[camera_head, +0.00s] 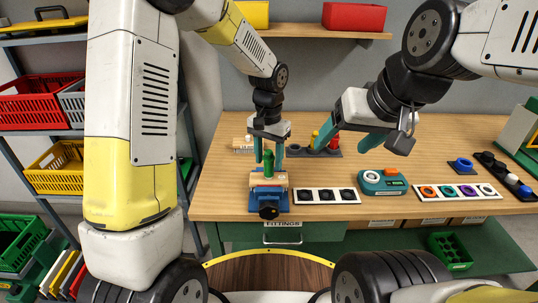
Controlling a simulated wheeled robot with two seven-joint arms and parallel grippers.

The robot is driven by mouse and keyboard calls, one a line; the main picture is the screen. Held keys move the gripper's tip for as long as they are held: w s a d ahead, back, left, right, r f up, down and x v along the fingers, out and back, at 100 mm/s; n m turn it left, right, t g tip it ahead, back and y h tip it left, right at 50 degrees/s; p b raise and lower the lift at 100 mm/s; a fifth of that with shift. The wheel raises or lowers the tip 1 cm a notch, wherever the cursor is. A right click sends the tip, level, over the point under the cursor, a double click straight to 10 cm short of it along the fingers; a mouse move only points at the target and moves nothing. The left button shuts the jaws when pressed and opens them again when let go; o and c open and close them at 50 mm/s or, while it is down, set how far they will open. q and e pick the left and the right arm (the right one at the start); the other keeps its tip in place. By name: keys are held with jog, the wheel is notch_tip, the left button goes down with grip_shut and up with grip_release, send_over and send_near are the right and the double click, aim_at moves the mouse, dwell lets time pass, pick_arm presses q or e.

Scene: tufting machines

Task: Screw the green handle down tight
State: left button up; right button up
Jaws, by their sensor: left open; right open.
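The green handle (268,164) stands upright on a light wooden block (264,180). The block sits in a blue vise (258,202) with a black knob at its front. My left gripper (268,156) points straight down over the handle, with its teal fingers apart on either side of it. I cannot tell whether either finger touches the handle. My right gripper (350,137) is open and empty, over the bench to the right of the vise. The joint between handle and block is too small to judge.
On the wooden bench (222,196), a black-and-white socket strip (326,196) lies right of the vise. A teal device (383,182) and a strip of coloured rings (457,192) are further right. A rack (322,151) with coloured pegs stands behind, under my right gripper.

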pick_arm(q)
jog(key=n, duration=1.1)
jog(key=shift+n, duration=0.3)
